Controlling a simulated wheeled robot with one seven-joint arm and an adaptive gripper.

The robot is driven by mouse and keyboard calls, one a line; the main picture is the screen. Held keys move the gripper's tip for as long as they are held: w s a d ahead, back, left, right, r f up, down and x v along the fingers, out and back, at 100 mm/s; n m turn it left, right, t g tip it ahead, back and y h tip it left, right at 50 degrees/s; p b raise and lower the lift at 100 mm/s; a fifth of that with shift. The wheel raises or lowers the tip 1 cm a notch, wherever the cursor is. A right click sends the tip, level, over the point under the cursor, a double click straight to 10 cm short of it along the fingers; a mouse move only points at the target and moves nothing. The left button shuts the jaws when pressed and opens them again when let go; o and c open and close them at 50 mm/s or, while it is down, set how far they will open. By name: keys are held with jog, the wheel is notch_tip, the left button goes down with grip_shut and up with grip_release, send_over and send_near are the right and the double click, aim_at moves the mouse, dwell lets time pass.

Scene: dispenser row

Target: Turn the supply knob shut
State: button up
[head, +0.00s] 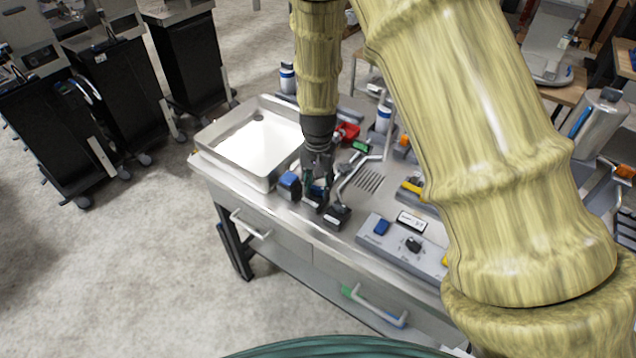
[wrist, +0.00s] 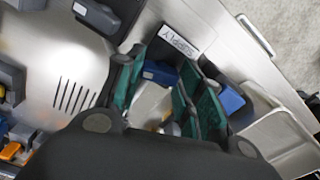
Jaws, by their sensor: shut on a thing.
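A blue-topped knob (wrist: 158,74) sits beside a white SUPPLY label (wrist: 182,38) in the wrist view. My gripper (wrist: 165,92) has its green-padded fingers on either side of this knob and is shut on it. In the head view my gripper (head: 318,188) points down at the front edge of the steel worktop, and its fingers mostly hide the knob. The knob's exact turn angle cannot be told.
A blue block-like fitting (head: 289,185) stands just left of my gripper, and a dark one (head: 337,216) just right. A steel basin (head: 222,143) lies further left. A grey panel (head: 385,246) with a blue and a black control is at the right.

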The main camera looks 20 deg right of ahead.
aim_at(319, 187)
jog(key=shift+r+m+p, duration=0.1)
jog(key=shift+m+p, duration=0.25)
jog(key=shift+m, duration=1.45)
jog(key=shift+w, duration=0.1)
jog(key=o, duration=1)
notch_tip(319, 187, up, 12)
jog(key=shift+d+f, duration=0.1)
